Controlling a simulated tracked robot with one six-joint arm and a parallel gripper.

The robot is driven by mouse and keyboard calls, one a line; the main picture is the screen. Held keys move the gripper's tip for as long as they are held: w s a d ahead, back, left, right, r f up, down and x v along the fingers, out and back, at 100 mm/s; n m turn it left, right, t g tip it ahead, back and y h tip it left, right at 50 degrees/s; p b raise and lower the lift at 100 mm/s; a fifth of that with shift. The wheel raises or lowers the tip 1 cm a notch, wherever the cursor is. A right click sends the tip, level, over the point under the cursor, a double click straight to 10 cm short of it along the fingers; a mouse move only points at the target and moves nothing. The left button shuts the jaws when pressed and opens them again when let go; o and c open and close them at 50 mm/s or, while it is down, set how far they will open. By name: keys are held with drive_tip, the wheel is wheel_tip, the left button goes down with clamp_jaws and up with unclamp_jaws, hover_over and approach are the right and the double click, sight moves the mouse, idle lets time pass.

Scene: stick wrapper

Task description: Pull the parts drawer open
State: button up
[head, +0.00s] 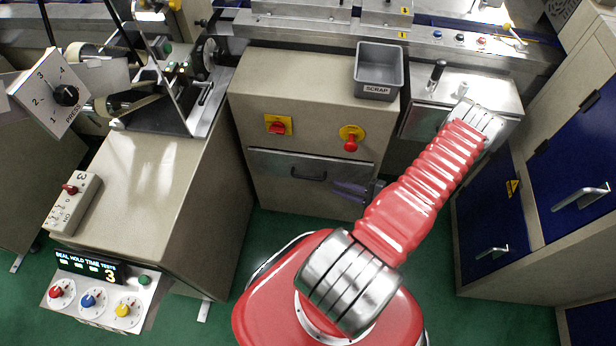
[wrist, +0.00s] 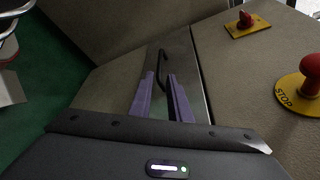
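The parts drawer (head: 270,161) is a grey metal front in the beige cabinet below the red switch and the stop button. It looks flush with the cabinet. Its dark bar handle (head: 308,176) is at the middle of the front. My gripper (head: 347,189) has purple fingers and is just right of the handle in the head view, apart from it. In the wrist view my gripper (wrist: 163,96) is open and empty, fingers spread. The handle (wrist: 161,68) lies ahead, roughly in line with the gap between the fingers. The drawer front (wrist: 180,58) also shows there.
A red switch (head: 278,126) and a red stop button (head: 351,142) stick out above the drawer. A grey scrap bin (head: 379,73) sits on the cabinet's top. Blue-doored cabinets (head: 490,235) stand to the right. Green floor is clear before the drawer.

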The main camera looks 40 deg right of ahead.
sight(307, 178)
idle(0.3)
drive_tip(key=x, duration=1.3)
drive_tip(key=shift+w+a+f, duration=0.15)
drive_tip(key=shift+w+a, duration=0.05)
drive_tip(key=shift+w, duration=0.1)
drive_tip(key=shift+c, duration=0.2)
clamp_jaws()
